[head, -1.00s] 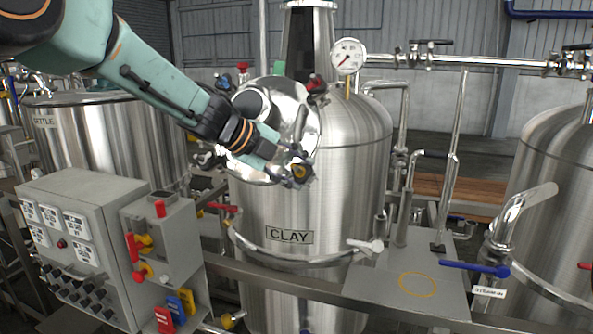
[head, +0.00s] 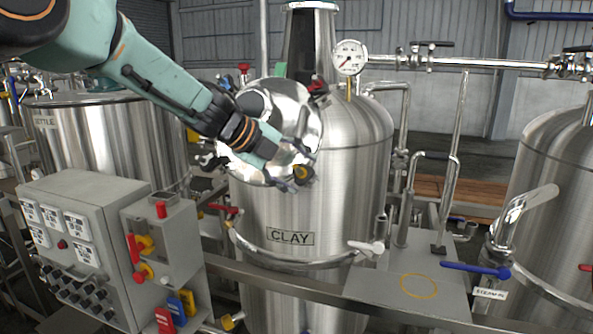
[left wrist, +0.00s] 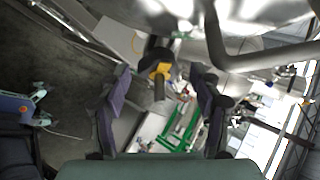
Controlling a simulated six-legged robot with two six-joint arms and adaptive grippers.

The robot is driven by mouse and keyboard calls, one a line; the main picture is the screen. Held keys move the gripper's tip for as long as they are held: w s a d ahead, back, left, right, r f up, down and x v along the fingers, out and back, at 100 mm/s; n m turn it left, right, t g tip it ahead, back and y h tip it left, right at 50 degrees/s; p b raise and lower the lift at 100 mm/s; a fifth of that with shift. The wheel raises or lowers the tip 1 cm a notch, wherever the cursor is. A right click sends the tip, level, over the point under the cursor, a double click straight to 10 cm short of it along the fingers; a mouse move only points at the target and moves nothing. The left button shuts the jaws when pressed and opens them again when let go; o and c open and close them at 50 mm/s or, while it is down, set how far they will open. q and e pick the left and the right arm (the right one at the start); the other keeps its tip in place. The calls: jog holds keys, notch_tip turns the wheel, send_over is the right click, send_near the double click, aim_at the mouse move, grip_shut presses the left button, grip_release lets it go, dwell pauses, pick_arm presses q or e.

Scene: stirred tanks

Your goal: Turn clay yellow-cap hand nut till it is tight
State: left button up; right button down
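The clay tank (head: 330,205) stands in the middle of the head view, with a CLAY plate and a shiny round manway lid (head: 300,112). The yellow-cap hand nut (head: 302,172) sits at the lid's lower right edge. It also shows in the left wrist view (left wrist: 160,71), a yellow cap with a dark stem and black parts behind it. My left gripper (head: 299,168) is at this nut. Its fingers (left wrist: 163,105) are spread, one on each side of the nut, with gaps between. My right gripper is in neither view.
A red-cap hand nut (head: 318,86) sits at the lid's upper right. A pressure gauge (head: 349,57) stands above the tank. A grey control box (head: 95,240) is at the front left. A blue-handled valve (head: 475,268) is at the right.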

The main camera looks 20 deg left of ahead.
pick_arm(q)
jog(key=shift+r, duration=0.1)
jog(key=v, duration=1.1)
jog(key=shift+s+a+r, duration=0.15)
jog(key=shift+a, duration=0.1)
